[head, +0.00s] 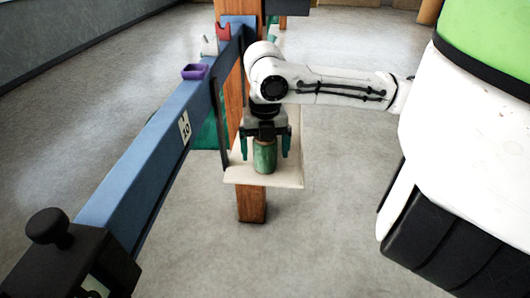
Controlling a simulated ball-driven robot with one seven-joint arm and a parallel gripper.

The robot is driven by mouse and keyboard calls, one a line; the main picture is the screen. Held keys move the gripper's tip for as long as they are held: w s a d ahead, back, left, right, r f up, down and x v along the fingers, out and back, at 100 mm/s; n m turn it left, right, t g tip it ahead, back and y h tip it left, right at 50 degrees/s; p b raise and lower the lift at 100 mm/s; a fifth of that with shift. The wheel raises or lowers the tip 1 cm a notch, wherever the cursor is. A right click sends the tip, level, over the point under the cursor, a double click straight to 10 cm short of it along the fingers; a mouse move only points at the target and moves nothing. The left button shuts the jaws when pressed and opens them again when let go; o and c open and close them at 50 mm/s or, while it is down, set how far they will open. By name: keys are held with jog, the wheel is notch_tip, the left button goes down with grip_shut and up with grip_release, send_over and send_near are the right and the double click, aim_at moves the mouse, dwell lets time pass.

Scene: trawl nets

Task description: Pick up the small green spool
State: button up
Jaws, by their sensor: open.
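The small green spool (264,157) stands upright on a pale shelf board (285,178). It has a green middle and a lighter brownish top rim. My gripper (265,146) points down over the spool, with one finger on its left and one on its right. The jaws are open, and a gap shows between the right finger and the spool. The left finger is close to the spool, and I cannot tell whether it touches. The gripper's body hides part of the spool's top.
A blue beam (150,150) runs diagonally along the shelf's left side. A wooden post (252,205) supports the shelf. A black knobbed block (70,255) is at front left.

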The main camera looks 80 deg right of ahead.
jog(key=shift+f, duration=0.3)
jog(key=shift+c, duration=0.2)
jog(key=c, duration=1.1)
jog(key=shift+r, duration=0.1)
jog(key=shift+c, duration=0.2)
